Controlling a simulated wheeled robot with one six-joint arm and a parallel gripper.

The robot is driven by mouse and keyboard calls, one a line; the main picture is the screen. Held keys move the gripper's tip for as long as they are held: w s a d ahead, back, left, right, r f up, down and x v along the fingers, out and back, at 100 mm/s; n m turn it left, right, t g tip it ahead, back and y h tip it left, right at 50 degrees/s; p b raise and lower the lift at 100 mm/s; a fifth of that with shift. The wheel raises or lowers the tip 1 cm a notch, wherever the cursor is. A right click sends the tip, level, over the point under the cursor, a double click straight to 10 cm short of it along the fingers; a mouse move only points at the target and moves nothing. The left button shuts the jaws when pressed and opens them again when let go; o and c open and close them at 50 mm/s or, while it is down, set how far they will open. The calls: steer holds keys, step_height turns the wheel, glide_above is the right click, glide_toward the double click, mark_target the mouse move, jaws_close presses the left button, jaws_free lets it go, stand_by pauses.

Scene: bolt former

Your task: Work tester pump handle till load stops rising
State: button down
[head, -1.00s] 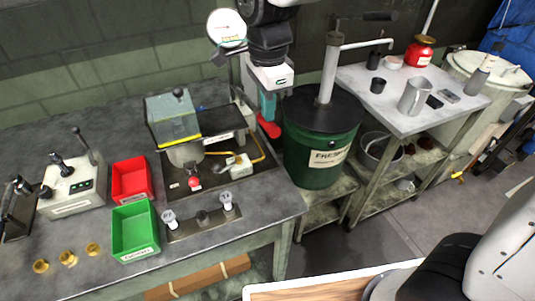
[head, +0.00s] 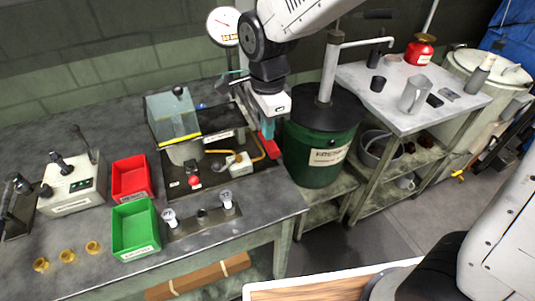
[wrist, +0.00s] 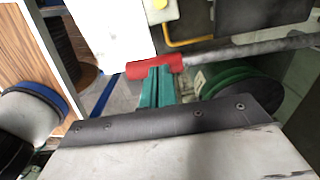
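The tester (head: 218,165) stands on the bench with a clear yellow-edged guard (head: 172,118), a yellow pipe and a round white gauge (head: 223,25) on a post behind. The gauge's reading is too small to tell. The pump handle's red grip (head: 271,147) is at the tester's right side; in the wrist view the red grip (wrist: 155,67) sits on a grey bar running right. My gripper (head: 267,132) points down at the grip. Its teal fingers (wrist: 157,72) are close together and appear closed on the grip, whose far side is hidden.
A green drum (head: 318,160) with a spout pump stands close right of the handle. A red bin (head: 132,180) and green bin (head: 135,230), a control box (head: 72,188) and several brass pieces (head: 68,257) occupy the bench's left. A grey side table (head: 395,110) stands right.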

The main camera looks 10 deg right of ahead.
steer(key=shift+f, duration=0.75)
steer(key=shift+s, duration=0.1)
step_height(320, 180, up, 11)
stand_by(0.3)
steer(key=shift+f, duration=0.1)
stand_by(0.6)
steer(key=s+d+r+n, duration=0.3)
steer(key=s+d+n, duration=0.4)
steer(key=d, duration=0.5)
steer(key=s+d+f+n+t, duration=0.1)
steer(key=s+d+f+n, duration=0.1)
steer(key=s+d+n, duration=0.5)
steer(key=s+d, duration=0.1)
steer(key=s, duration=0.4)
steer(key=shift+s+d+n, duration=0.2)
steer(key=shift+d+n, duration=0.15)
steer(key=shift+n, duration=0.05)
